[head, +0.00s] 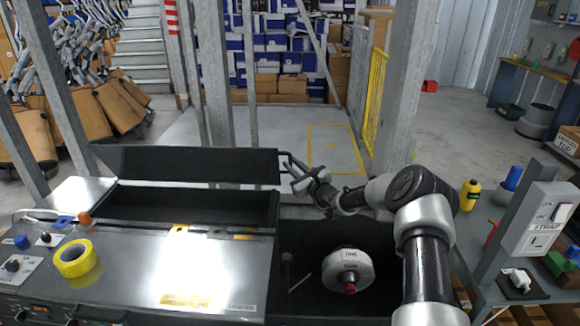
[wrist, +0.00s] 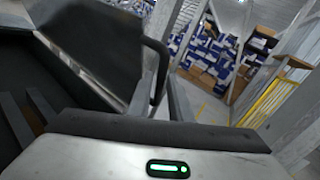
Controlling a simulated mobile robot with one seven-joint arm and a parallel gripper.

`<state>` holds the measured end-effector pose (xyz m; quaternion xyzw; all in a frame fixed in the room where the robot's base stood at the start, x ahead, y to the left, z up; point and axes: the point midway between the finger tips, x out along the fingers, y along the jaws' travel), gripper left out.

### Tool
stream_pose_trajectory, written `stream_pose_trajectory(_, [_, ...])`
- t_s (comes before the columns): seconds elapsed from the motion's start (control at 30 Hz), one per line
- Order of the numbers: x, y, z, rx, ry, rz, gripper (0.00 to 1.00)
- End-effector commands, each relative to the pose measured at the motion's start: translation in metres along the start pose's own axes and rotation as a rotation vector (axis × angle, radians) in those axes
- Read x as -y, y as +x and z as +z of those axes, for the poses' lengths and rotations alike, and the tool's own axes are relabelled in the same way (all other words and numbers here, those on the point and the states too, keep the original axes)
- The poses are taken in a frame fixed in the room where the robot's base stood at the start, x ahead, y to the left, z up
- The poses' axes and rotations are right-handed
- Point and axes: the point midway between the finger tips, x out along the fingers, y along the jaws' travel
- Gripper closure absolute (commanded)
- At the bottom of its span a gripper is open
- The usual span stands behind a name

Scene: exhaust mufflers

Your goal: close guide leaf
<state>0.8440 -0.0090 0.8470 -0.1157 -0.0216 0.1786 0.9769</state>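The guide leaf (head: 185,164) is a long black panel standing raised along the back edge of the dark trough (head: 190,207). A black bar handle (head: 286,160) sticks out from its right end. My gripper (head: 297,176) is at this handle, just right of the leaf. In the wrist view, the leaf (wrist: 95,45) fills the upper left, and the curved handle (wrist: 160,60) comes down between or right beside my grey fingers (wrist: 162,100). The fingertips are partly hidden, so I cannot tell whether they grip the handle.
A yellow tape roll (head: 76,259) lies on the steel machine top (head: 200,265). A strapping unit (head: 348,268) sits right of it, close to my arm. Steel posts (head: 213,75) stand behind the machine. A switch box (head: 543,220) stands at the right.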

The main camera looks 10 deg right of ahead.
Motion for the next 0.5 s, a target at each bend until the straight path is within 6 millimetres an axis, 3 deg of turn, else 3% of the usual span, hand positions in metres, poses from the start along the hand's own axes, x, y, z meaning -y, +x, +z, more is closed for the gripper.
stream_pose_trajectory(0.2, [0.0,0.02,-0.001,0.0,-0.001,0.0,0.82])
stream_pose_trajectory(0.5, [0.0,0.022,0.0,-0.001,0.001,0.0,0.82])
